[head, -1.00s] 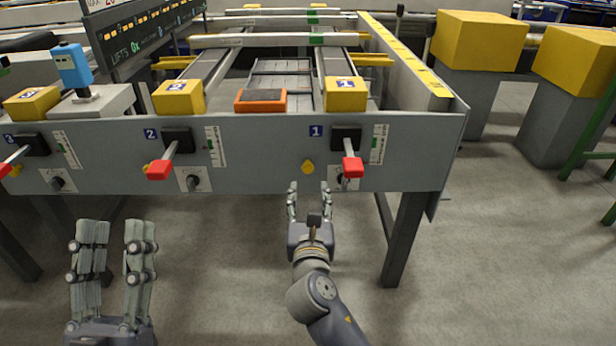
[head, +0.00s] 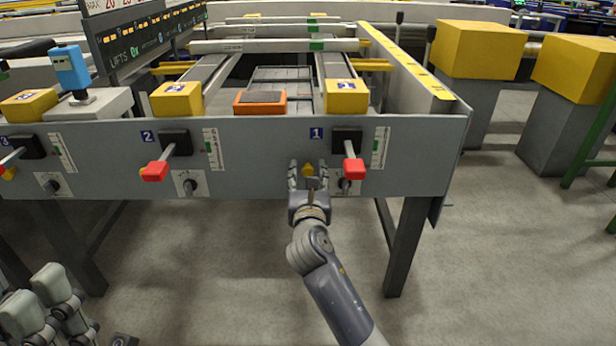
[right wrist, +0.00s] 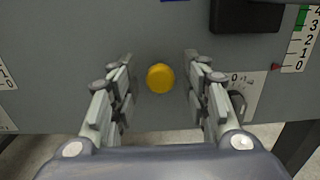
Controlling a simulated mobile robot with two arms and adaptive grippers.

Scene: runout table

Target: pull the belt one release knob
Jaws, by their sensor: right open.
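The belt one release knob is a small round yellow knob (head: 308,170) on the grey front panel, below the blue number 1 label. It also shows in the right wrist view (right wrist: 160,78), centred between the fingers. My right gripper (head: 308,168) is open in front of the panel, with its fingers on either side of the knob. In the right wrist view my right gripper (right wrist: 160,85) shows a clear gap between each finger and the knob. My left gripper (head: 50,300) is low at the left edge, partly cut off, away from the panel; its fingertips are not clear.
A red-handled lever (head: 354,169) sticks out just right of my right gripper, with a black dial (head: 345,185) below it. Another red lever (head: 155,171) is at station 2. An orange box (head: 260,102) lies behind the panel. The floor before the table is clear.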

